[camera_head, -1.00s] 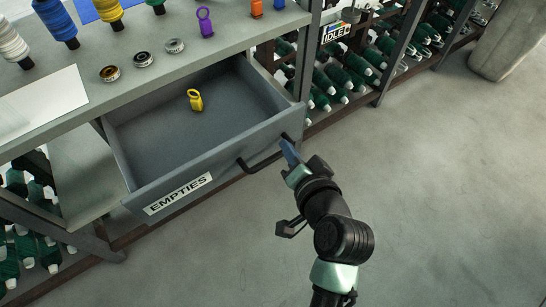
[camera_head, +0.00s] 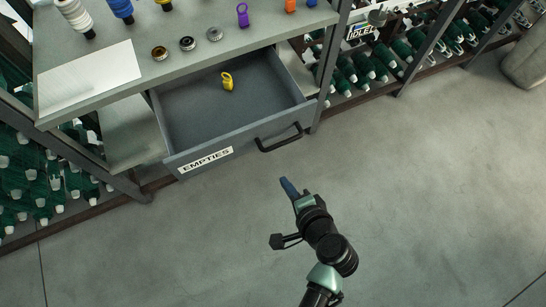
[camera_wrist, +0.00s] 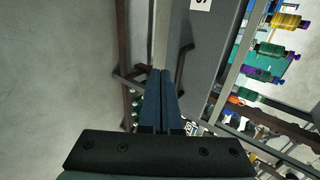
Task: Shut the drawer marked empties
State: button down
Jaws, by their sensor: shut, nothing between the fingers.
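The grey drawer (camera_head: 247,137) marked EMPTIES (camera_head: 206,160) stands partly open under the bench top, its inside showing. A yellow ring-topped piece (camera_head: 227,81) lies in it. The drawer has a dark bar handle (camera_head: 279,138) at the right of its front. My gripper (camera_head: 288,187) is shut and empty, out in front of the drawer and apart from the handle. In the wrist view my shut fingers (camera_wrist: 161,85) point toward the drawer front (camera_wrist: 207,45), with the handle (camera_wrist: 184,65) just right of the fingertips.
The bench top (camera_head: 200,62) holds thread spools, small metal bobbins, a white sheet (camera_head: 90,78) and coloured pieces. Racks of green bobbins (camera_head: 45,180) stand below at left and right. The concrete floor (camera_head: 430,200) before the drawer is clear.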

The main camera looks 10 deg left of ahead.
jog(key=w+a+f, duration=0.2)
jog(key=w+a, duration=0.2)
jog(key=w, duration=0.3)
jog(key=shift+a+f, duration=0.35)
jog(key=shift+w, duration=0.2)
